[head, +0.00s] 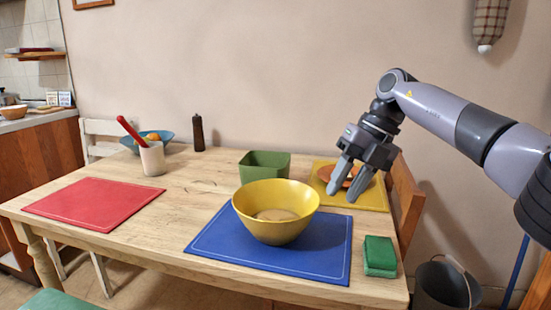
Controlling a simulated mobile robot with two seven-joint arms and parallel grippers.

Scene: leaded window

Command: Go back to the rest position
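My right gripper (347,190) comes in from the right and hangs above the right part of the table, in front of the yellow mat (371,197). Its two fingers point down and are spread apart, with nothing seen between them. An orange thing (350,171) on the yellow mat is partly hidden behind the gripper. A yellow bowl (275,209) stands on the blue mat (320,262), to the left of the gripper, with something pale in it. My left gripper is not in view.
On the wooden table (150,240) are a green square container (264,166), a green sponge (380,256), a red mat (92,204), a white cup (152,159) with a red-handled tool, a blue bowl (165,147) and a dark pepper mill (198,133). A bucket (440,286) stands right of the table.

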